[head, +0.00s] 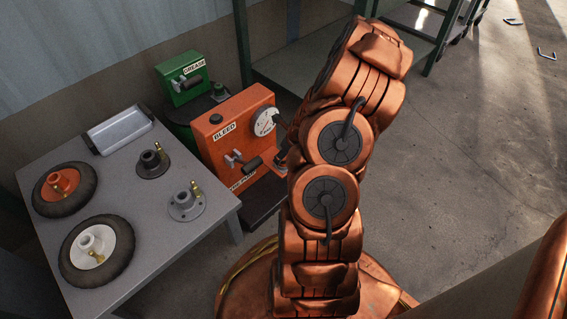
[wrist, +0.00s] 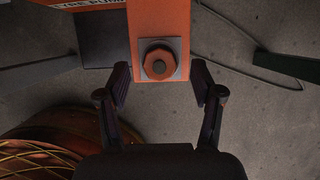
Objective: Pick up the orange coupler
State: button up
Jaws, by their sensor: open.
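In the head view the coupler is not visible; my arm covers the right side of the orange machine (head: 228,128). My gripper is mostly hidden there too.
A grey table (head: 138,205) at left holds two wheels (head: 65,188), two hub fittings (head: 186,204) and a metal tray (head: 120,130). A green grease unit (head: 183,78) stands behind. A dark cable (wrist: 240,67) runs over the floor. Floor at right is open.

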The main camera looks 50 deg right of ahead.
jog(key=shift+b+x, duration=0.65)
jog(key=shift+x, duration=0.8)
jog(key=shift+r, duration=0.1)
jog(key=c, duration=1.2)
jog(key=shift+r, duration=0.1)
